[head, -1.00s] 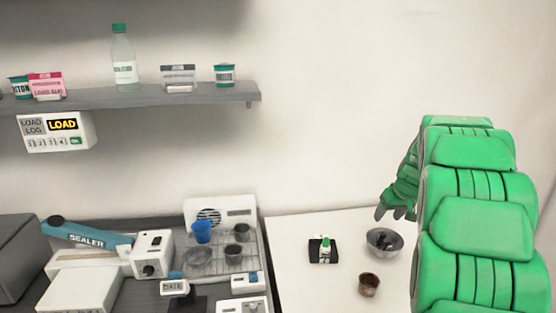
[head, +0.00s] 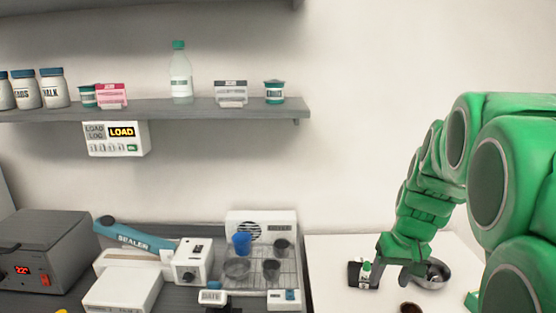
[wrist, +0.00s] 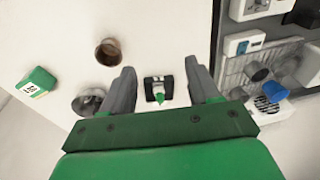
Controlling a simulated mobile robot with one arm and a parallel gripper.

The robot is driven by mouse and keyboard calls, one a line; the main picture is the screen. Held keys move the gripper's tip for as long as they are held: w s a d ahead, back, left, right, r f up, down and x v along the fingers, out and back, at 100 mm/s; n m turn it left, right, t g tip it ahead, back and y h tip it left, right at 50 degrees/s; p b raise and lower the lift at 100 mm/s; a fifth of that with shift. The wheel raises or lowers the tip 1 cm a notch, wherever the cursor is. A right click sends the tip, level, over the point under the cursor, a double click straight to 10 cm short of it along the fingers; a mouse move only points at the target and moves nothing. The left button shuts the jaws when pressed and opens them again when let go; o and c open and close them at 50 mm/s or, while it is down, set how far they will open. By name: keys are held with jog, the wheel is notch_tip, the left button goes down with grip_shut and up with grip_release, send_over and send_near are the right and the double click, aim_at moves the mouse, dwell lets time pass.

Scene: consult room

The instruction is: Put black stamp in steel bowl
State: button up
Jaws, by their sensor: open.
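The steel bowl (head: 437,272) stands on the white table, partly behind my gripper in the head view. It also shows at the left of the wrist view (wrist: 80,104), with something dark inside that I cannot identify. A small black square item (head: 355,274) lies left of the bowl, with a white, green-topped piece (head: 366,272) on or against it. It also shows in the wrist view (wrist: 149,91). I cannot tell for certain which dark item is the black stamp. My gripper (head: 392,268) is open and empty. In the wrist view its fingers (wrist: 160,68) lie either side of the black item.
A brown cup (wrist: 108,53) and a green box (wrist: 39,82) stand on the white table near the bowl. A rack (head: 255,273) with cups, one blue (head: 242,243), is to the left. A sealer (head: 136,238) is further left. A shelf (head: 200,108) holds bottles and tubs.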

jog(key=s+a+g, duration=0.1)
jog(key=s+a, duration=0.2)
jog(key=s, duration=0.6)
jog(key=s+a+f+g, duration=0.1)
jog(key=s+a, duration=0.2)
jog(key=s, duration=0.6)
jog(key=s+a+g+h, duration=0.1)
jog(key=s+a, duration=0.2)
jog(key=s, duration=0.6)
jog(key=shift+s+a+f, duration=0.3)
jog(key=shift+a, duration=0.1)
